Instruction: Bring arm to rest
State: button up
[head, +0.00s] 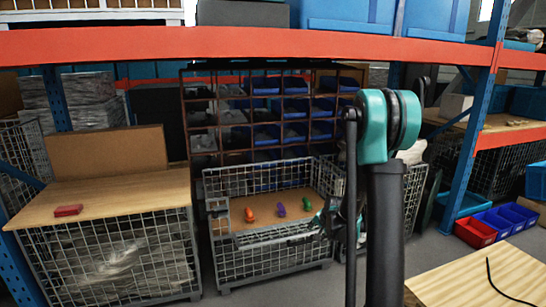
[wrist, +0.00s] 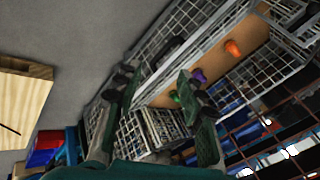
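My arm (head: 385,200) stands upright right of centre in the head view, with a teal joint at its top. My gripper (head: 328,222) is partly hidden behind the arm there, near the right side of the wire crate (head: 275,262). In the wrist view my gripper (wrist: 155,82) has its two dark green fingers apart, with nothing held between them. In the head view, orange (head: 250,215), purple (head: 281,210) and green (head: 307,204) objects lie on a brown board in the crate. The wrist view also shows these objects, beyond the fingers.
A red block (head: 68,211) lies on a wooden top over a wire cage at left. Shelving with blue bins (head: 266,85) stands behind the crate. Red and blue bins (head: 490,222) sit on the floor at right, beyond a wooden top (head: 480,280) in front.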

jog(key=s+r+n, duration=0.1)
jog(key=s+n, duration=0.2)
jog(key=s, duration=0.8)
jog(key=s+d+r+n+g+h, duration=0.1)
jog(key=s+r+n, duration=0.1)
jog(key=s, duration=0.9)
jog(key=s+r+n+g, duration=0.1)
jog(key=s+r+n, duration=0.1)
jog(key=s, duration=0.8)
jog(key=shift+s+d+n+h, duration=0.15)
jog(key=shift+s+n+h, duration=0.25)
jog(key=shift+n, duration=0.4)
